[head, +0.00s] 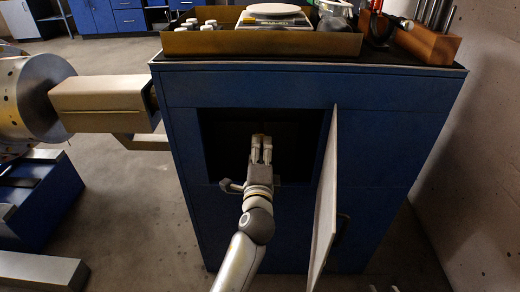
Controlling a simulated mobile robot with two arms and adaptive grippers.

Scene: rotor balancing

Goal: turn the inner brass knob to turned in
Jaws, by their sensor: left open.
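A blue cabinet (240,92) has a dark open compartment (222,128) in its front. My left gripper (261,146) reaches into this opening, its two fingers pointing inward with a narrow gap between them. A small brass-coloured patch (258,136) shows at the fingertips. It may be the inner brass knob, but the fingers hide most of it, and I cannot tell whether they touch it or how far it is turned. Small pale tips at the bottom edge, right of centre, may be my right gripper (384,289); too little shows to tell its state.
The cabinet door (326,190) stands swung open just right of my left arm. A brass-coloured tray (200,43) and a wooden tool block (428,45) stand on top. A large metal rotor (30,95) with a beige block sits at left. A concrete wall is at right.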

